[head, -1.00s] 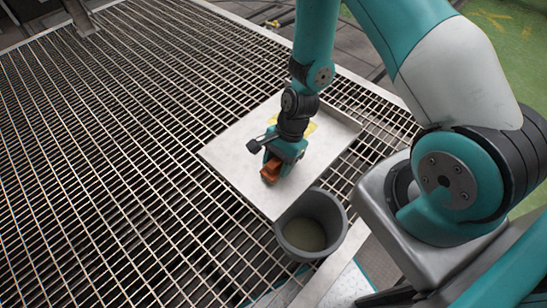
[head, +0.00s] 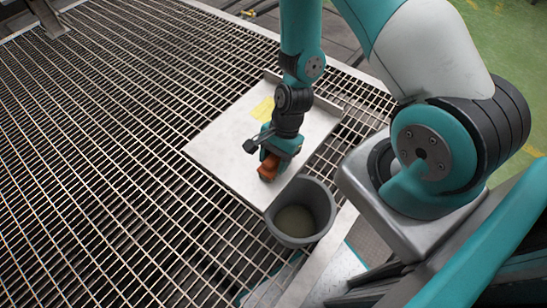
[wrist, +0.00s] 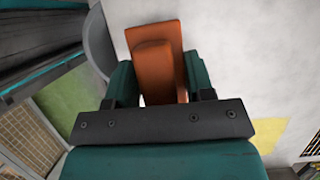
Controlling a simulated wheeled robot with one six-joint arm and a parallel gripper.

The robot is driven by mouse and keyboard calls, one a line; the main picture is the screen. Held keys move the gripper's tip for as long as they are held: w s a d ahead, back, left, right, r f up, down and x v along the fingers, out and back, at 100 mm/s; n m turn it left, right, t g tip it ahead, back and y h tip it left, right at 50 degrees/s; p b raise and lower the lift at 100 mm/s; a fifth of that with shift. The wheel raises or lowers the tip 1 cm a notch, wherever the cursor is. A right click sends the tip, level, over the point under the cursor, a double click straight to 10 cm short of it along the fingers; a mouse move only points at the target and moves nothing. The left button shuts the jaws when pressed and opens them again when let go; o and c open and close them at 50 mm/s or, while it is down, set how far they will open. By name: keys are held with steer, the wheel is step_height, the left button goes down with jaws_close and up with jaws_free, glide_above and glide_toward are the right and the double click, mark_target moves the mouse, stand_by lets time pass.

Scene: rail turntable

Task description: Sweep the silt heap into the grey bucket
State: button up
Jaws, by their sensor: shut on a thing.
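My gripper (head: 274,160) is shut on an orange-brown block-like tool (head: 267,171), which also shows between the green fingers in the wrist view (wrist: 152,65). The tool is over the near part of a pale metal tray (head: 218,137), close to the bucket side; whether it touches the tray I cannot tell. The grey bucket (head: 325,212) stands upright at the tray's near corner, with a dull greenish-grey bottom or content. I cannot make out a separate silt heap; the gripper and tool hide part of the tray.
A flat yellow patch (head: 263,109) lies on the tray behind the gripper. The tray has a raised rim at its far right. Open metal grating (head: 110,140) spreads left of the tray and is clear. A green floor (head: 500,30) lies beyond.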

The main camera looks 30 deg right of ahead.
steer(key=shift+r+p, duration=0.3)
steer(key=shift+r, duration=0.35)
step_height(320, 180, up, 6)
steer(key=p, duration=0.5)
steer(key=shift+r, duration=0.1)
steer(key=shift+w, duration=0.1)
